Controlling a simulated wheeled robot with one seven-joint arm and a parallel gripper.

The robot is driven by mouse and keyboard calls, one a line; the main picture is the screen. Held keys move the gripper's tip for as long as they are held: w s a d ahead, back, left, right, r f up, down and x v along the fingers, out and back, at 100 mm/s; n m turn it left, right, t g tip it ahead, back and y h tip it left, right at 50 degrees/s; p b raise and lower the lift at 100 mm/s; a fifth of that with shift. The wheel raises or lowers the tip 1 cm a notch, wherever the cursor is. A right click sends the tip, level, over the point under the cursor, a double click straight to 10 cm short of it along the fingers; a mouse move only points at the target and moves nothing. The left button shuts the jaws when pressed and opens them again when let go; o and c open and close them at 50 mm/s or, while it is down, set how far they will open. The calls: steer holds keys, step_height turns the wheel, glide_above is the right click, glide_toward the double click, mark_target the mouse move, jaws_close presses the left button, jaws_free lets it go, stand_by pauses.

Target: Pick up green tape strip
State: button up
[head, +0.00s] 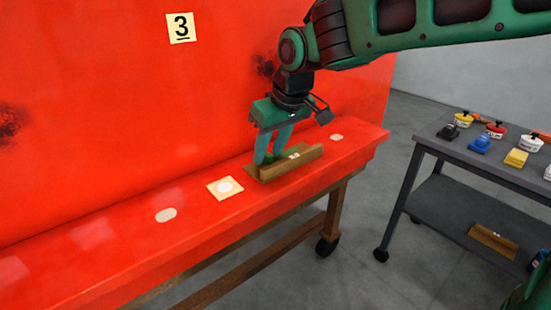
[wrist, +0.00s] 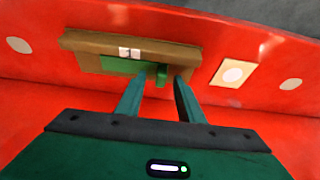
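The green tape strip (wrist: 120,65) lies in a brown wooden holder (wrist: 185,52) on the red ledge. A narrow green tab (wrist: 162,74) stands up at the strip's right end in the wrist view. My gripper (wrist: 160,80) is open, its two fingers apart, with the tab showing between the fingertips. In the head view my gripper (head: 267,160) points down at the left part of the holder (head: 300,162). There the fingers mostly hide the strip. I cannot tell whether either finger touches the tab.
A cream square with a pale disc (head: 225,188) lies on the red ledge (head: 120,235), left of the holder. A pale round spot (head: 166,215) is farther left. A grey cart (head: 455,150) with several coloured items stands right. A red wall marked 3 (head: 181,27) rises behind the ledge.

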jaws_close()
steer(key=shift+r, duration=0.1)
